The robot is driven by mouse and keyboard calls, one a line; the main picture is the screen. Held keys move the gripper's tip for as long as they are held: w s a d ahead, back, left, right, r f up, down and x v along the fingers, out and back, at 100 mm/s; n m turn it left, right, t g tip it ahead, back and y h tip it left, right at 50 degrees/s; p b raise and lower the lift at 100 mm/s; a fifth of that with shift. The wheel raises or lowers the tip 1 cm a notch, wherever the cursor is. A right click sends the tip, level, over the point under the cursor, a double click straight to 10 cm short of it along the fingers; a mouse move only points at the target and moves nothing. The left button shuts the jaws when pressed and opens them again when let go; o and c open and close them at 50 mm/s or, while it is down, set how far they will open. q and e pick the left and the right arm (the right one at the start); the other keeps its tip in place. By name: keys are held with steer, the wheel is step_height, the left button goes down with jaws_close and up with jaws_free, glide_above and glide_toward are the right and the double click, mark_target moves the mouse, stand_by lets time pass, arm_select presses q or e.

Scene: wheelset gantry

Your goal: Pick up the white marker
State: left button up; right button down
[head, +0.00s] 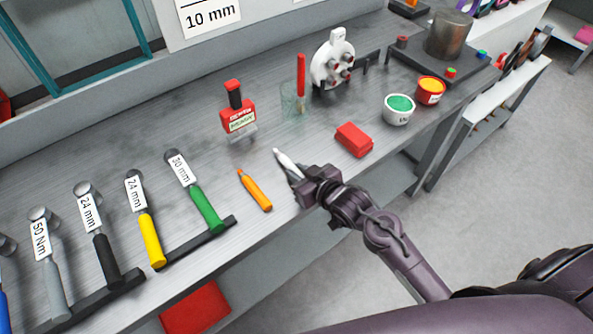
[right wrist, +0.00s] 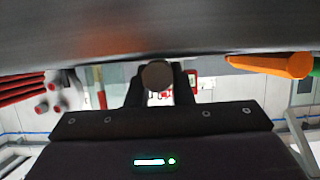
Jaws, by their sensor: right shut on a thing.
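The white marker (head: 287,160) is at the front part of the grey workbench, its pale tip pointing up and left. My right gripper (head: 298,184) is shut on the marker's near part, which the fingers hide. In the right wrist view, a round dark end (right wrist: 157,75), likely the marker's, sits between the two fingers. I cannot tell whether the marker touches the bench top. My left gripper is not in view.
An orange marker (head: 254,190) lies left of the gripper, and a red block (head: 354,139) lies to its right. A clear cup (head: 293,101) with a red marker (head: 301,75) stands behind. Several labelled wrenches rest at left.

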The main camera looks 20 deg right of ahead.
step_height(320, 180, up, 12)
step_height(320, 180, up, 8)
steer(key=p, duration=0.1)
glide_above(298, 172)
steer(key=shift+f, duration=0.1)
steer(key=shift+s, duration=0.1)
stand_by(0.3)
